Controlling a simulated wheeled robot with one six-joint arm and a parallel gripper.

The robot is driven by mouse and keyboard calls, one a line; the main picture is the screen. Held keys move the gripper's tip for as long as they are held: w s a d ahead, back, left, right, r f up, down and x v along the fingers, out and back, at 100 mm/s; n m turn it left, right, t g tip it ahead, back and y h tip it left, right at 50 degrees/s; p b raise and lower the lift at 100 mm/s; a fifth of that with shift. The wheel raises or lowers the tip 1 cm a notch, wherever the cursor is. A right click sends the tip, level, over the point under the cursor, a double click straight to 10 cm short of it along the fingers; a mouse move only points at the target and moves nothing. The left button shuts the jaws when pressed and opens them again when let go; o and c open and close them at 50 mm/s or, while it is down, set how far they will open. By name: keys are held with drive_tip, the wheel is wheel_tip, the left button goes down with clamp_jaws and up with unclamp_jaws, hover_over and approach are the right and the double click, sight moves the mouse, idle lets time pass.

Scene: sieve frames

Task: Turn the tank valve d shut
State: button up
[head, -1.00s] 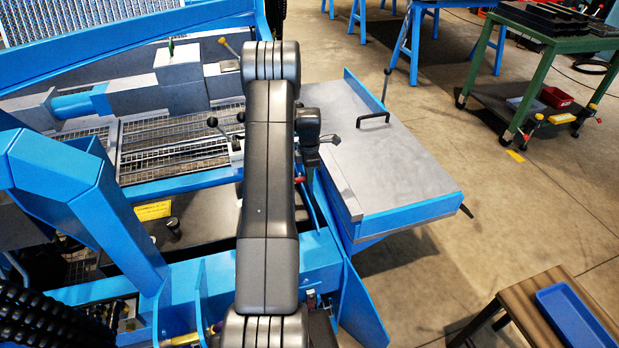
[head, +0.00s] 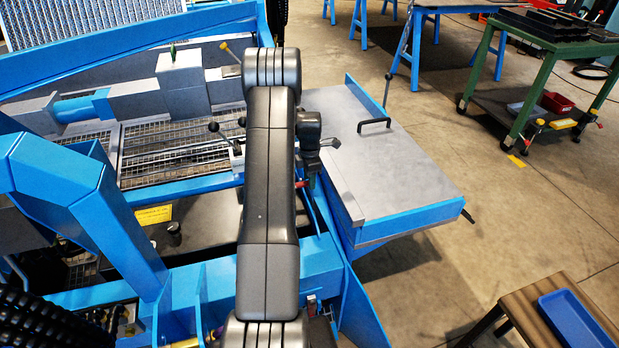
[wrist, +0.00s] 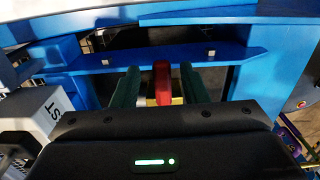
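In the wrist view a red handle (wrist: 162,83) stands between the two green fingers of my gripper (wrist: 160,87). A narrow gap shows on each side of it, so the fingers are open around it and do not appear to touch it. Something yellow shows low behind the handle. No letter is readable on it, so I cannot confirm that it is valve d. In the head view my arm hides the fingers. A small red piece (head: 301,184) shows just right of my arm; I cannot tell whether it is the same handle.
A blue bar (wrist: 235,58) with pale square bolts runs close behind the fingers. A grey block with lettering (wrist: 52,112) is at left. In the head view a grey panel with a black handle (head: 385,165) juts out at right. Open floor (head: 520,225) lies beyond it.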

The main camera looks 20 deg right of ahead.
wheel_tip(320, 180, up, 14)
drive_tip(key=shift+p, duration=0.4)
drive_tip(key=shift+f, duration=0.1)
wheel_tip(320, 180, down, 14)
drive_tip(key=shift+r+b, duration=0.1)
drive_tip(key=shift+b, duration=0.35)
idle(0.5)
wheel_tip(320, 180, up, 14)
drive_tip(key=p, duration=0.1)
wheel_tip(320, 180, down, 14)
drive_tip(key=shift+r+b, duration=0.2)
drive_tip(key=shift+b, duration=0.3)
drive_tip(key=shift+s+f, duration=0.15)
drive_tip(key=shift+f, duration=0.05)
drive_tip(key=shift+s+m+p, duration=0.35)
drive_tip(key=shift+s+m, duration=0.1)
drive_tip(key=shift+m, duration=0.35)
